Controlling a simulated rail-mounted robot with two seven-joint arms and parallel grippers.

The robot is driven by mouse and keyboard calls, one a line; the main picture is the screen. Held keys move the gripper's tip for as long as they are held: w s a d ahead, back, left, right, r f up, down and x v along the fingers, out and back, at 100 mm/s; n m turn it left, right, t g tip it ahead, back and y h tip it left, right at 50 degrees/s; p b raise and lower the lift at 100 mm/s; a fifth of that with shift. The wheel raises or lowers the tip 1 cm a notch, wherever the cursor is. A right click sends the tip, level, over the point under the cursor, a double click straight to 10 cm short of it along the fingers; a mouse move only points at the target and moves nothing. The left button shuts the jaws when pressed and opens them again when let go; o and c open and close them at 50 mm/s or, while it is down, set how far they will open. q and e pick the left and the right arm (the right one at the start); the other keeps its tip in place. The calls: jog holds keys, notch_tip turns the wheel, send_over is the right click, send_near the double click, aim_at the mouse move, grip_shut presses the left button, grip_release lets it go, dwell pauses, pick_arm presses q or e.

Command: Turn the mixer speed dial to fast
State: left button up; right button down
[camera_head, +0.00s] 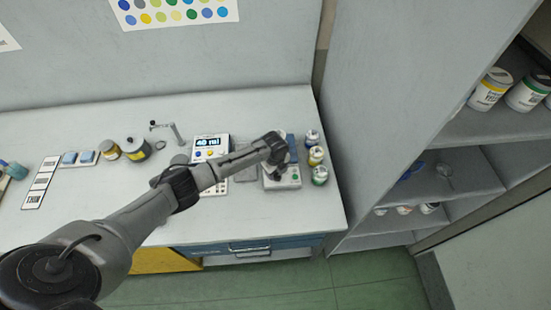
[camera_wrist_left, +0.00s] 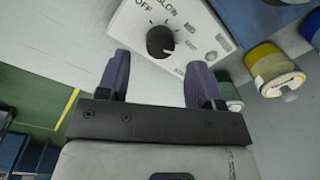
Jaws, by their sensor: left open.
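The mixer speed dial (camera_wrist_left: 160,40) is a round black knob on a white panel (camera_wrist_left: 202,22) in the left wrist view. The lettering OFF and SLOW reads beside it; the labels on its other side are small. I cannot tell its setting for sure. My left gripper (camera_wrist_left: 158,68) is open, its two dark fingers apart, with the dial just beyond and between the tips, not gripped. In the head view my left gripper (camera_head: 277,165) is over the mixer's pale base (camera_head: 285,184), and the arm hides the dial. My right gripper is not in view.
Paint cans (camera_head: 316,155) stand close to the right of the mixer. A display box reading 40 ml (camera_head: 209,142) is to its left. Farther left are a dark pot (camera_head: 135,148) and a label strip (camera_head: 40,183). A shelf unit (camera_head: 385,100) rises at the right.

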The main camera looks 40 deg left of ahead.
aim_at(275, 177)
pick_arm(q)
notch_tip(275, 177, up, 10)
jog(key=shift+s+p, duration=0.3)
jog(key=shift+f, duration=0.1)
dwell(0.6)
